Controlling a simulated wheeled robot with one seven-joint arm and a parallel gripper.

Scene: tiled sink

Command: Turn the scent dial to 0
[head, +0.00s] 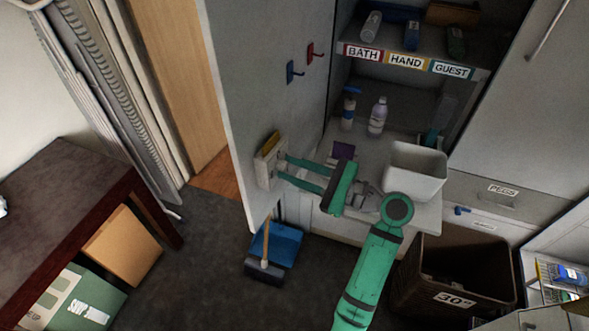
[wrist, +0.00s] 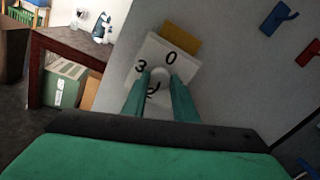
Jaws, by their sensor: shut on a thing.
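The scent dial (wrist: 159,76) is a pale round knob on a white plate mounted on a grey upright panel. In the wrist view the plate shows a 0 at the top, a 3 at the left and a partly hidden mark below. My gripper (wrist: 160,78) is shut on the dial, one green finger on each side. In the head view my gripper (head: 283,166) reaches left to the white dial plate (head: 266,170). The fingers cover part of the knob, and I cannot tell which number it points to.
A yellow-tan piece (wrist: 181,44) sits behind the plate's top. Blue (head: 292,72) and red (head: 312,52) hooks are on the same panel. A white bin (head: 416,172) and bottles (head: 377,116) stand in the cupboard to the right. A blue dustpan (head: 278,244) is below.

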